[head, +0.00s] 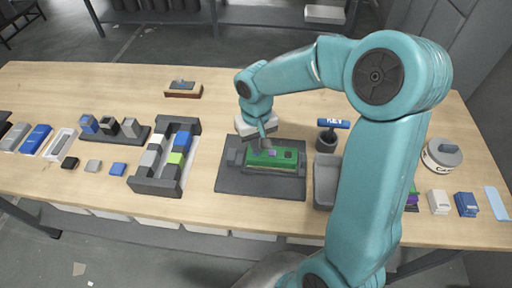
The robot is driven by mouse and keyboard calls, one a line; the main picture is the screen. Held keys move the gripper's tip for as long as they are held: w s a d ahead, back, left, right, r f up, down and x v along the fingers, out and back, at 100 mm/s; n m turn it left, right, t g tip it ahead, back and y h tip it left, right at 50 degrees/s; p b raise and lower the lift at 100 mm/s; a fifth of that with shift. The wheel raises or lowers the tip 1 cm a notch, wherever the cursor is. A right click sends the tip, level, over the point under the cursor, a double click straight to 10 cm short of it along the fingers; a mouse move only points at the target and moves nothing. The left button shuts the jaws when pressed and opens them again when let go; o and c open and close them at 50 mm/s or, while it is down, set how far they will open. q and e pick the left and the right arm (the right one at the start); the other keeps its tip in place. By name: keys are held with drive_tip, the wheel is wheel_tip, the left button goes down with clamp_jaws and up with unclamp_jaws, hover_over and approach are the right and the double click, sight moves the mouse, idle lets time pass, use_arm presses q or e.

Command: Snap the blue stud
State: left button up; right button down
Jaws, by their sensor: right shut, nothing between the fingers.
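A green board (283,160) lies in a dark fixture on a black mat (230,181) near the middle of the bench. A small bluish piece (271,153), perhaps the blue stud, sits on top of the board towards its left. My right gripper (266,146) points down over the left part of the board, its tips right at the bluish piece. It is shut with nothing between its fingers. Whether the tips touch the piece, I cannot tell. My left gripper is not in view.
A dark rack (140,185) with coloured blocks stands left of the mat. Small loose blocks, including a blue one (118,169), lie further left. A grey bin (326,172) and a dark cup with a blue-handled tool (333,124) stand right. The bench behind the mat is mostly clear.

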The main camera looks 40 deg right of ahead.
drive_tip(key=shift+r, duration=0.1)
idle(0.4)
wheel_tip(320, 180, up, 8)
drive_tip(key=p, duration=0.6)
drive_tip(key=shift+r, duration=0.25)
drive_tip(key=shift+f, duration=0.15)
idle(1.1)
